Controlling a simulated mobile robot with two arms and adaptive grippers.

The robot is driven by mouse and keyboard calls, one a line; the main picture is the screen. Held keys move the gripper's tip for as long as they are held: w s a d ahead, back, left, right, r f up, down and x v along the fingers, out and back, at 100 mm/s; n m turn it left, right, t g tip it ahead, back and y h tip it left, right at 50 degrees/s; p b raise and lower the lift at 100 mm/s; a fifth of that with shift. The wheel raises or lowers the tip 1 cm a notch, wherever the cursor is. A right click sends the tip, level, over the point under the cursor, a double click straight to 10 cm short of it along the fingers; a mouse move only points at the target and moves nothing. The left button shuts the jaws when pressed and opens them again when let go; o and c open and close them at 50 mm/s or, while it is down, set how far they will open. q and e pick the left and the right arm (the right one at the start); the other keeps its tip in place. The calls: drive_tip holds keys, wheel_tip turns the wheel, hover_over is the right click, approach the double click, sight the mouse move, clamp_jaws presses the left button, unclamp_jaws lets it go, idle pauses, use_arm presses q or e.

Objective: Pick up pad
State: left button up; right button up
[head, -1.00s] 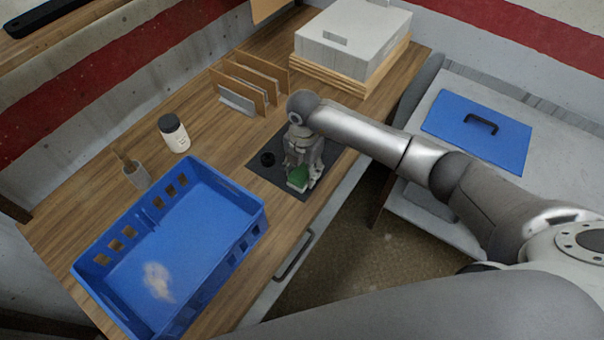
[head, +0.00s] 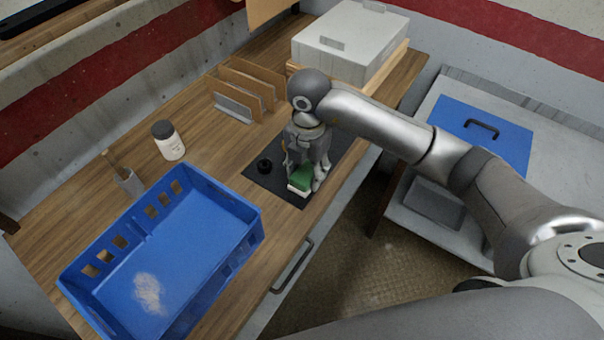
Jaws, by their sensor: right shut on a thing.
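The pad (head: 301,180) is a small block with a green top and a pale lower layer. It is at the dark mat (head: 268,182) near the front edge of the wooden counter. My right gripper (head: 306,178) points down and is shut on the pad, with its fingers on either side. I cannot tell whether the pad touches the mat or is just above it. My left gripper is not in view.
A blue crate (head: 245,243) with a pale powdery patch inside stands at the left. A small black round piece (head: 264,165) lies on the mat. A white jar (head: 169,141), a grey holder with a brush (head: 128,180), a divider rack (head: 243,88) and a white box (head: 348,42) stand behind.

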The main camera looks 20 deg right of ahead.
drive_tip(key=s+r+b, duration=0.1)
drive_tip(key=s+r, duration=0.4)
drive_tip(key=s, duration=0.5)
drive_tip(key=shift+b, duration=0.35)
drive_tip(key=shift+r, duration=0.1)
